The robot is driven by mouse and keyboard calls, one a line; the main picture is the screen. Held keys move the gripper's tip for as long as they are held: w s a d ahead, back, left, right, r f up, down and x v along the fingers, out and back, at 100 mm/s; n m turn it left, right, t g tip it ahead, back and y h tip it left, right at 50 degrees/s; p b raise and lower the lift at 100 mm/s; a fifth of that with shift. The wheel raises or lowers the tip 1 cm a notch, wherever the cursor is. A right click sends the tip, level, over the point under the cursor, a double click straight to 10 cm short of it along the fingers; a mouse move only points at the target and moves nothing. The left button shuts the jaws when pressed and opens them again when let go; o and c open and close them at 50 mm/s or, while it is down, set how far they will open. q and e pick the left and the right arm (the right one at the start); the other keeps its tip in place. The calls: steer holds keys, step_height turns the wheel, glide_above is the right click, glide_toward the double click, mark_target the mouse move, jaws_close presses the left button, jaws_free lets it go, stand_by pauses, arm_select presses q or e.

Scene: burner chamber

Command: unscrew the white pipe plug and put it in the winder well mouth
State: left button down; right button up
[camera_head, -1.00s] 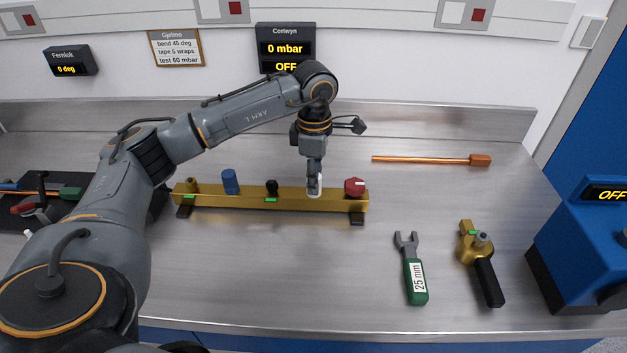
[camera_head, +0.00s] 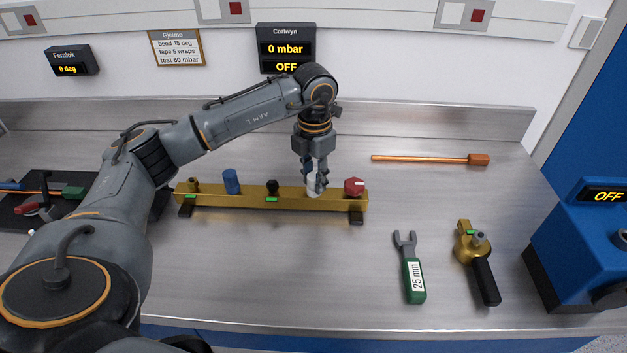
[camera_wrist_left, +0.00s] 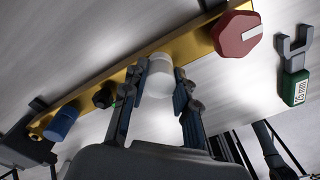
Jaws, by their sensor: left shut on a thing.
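The white pipe plug (camera_head: 312,188) stands on the long brass bar (camera_head: 245,197), between a black knob and a red knob. My left gripper (camera_head: 316,184) comes down on it from above, with a finger on each side. The left wrist view shows the white plug (camera_wrist_left: 159,76) between the two fingers (camera_wrist_left: 158,95) of my left gripper, which is shut on it. The plug's lower end meets the bar there. My right gripper is not in view. I cannot tell which opening is the winder well mouth.
On the bar stand a blue cylinder (camera_head: 231,181), a black knob (camera_head: 272,187) and a red knob (camera_head: 354,187). A green 25 mm wrench (camera_head: 412,275) and a brass tool with a black handle (camera_head: 480,262) lie at front right. A copper rod (camera_head: 425,159) lies behind.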

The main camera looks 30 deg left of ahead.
arm_select(q)
steer(key=n+p, duration=0.1)
steer(key=n, duration=0.5)
steer(key=n+p, duration=0.1)
steer(key=n, duration=0.3)
steer(key=shift+n, duration=0.3)
steer(key=shift+r+n+p, duration=0.1)
steer(key=shift+n+p, duration=0.4)
steer(key=shift+n, duration=0.7)
steer(key=n+p, duration=0.1)
steer(key=n, duration=0.3)
steer(key=shift+n, duration=0.3)
steer(key=n+p, duration=0.1)
steer(key=n, duration=0.1)
steer(key=shift+n, duration=0.4)
steer(key=shift+n+p, duration=0.3)
steer(key=shift+n, duration=0.6)
steer(key=c, duration=1)
jaws_free()
steer(key=shift+o, duration=0.2)
